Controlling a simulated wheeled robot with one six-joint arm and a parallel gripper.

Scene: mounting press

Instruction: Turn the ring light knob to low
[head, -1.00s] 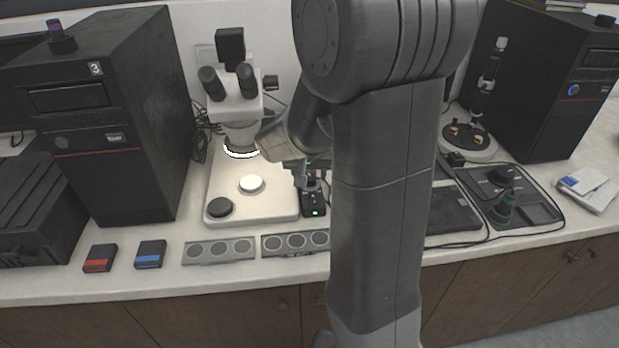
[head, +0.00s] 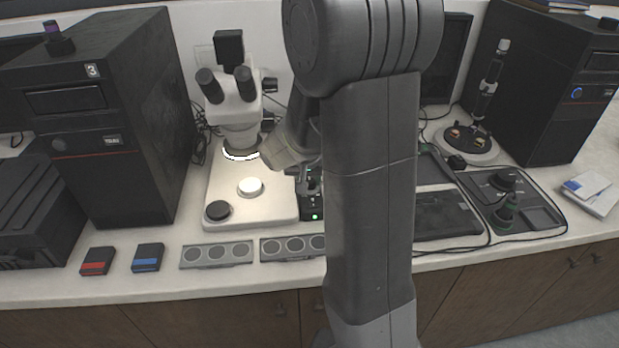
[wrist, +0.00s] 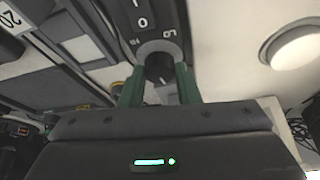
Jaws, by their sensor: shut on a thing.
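The ring light control box (head: 311,207) is a small black box with a green light, just right of the microscope base in the head view. Its dark round knob (wrist: 159,68) shows in the wrist view, near white scale marks on the box face. My gripper (wrist: 160,84) has its two green fingers on either side of the knob and is shut on it. The knob's pointer is too unclear to read its setting. The ring light (head: 240,155) glows white under the microscope head (head: 236,110). My arm hides the area right of the box.
The microscope base (head: 275,203) borders the box on the left. Grey trays with round wells (head: 216,255) lie in front. Red (head: 97,261) and blue (head: 148,257) boxes lie further left. A black tower (head: 110,150) stands at left; a joystick panel (head: 510,200) is at right.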

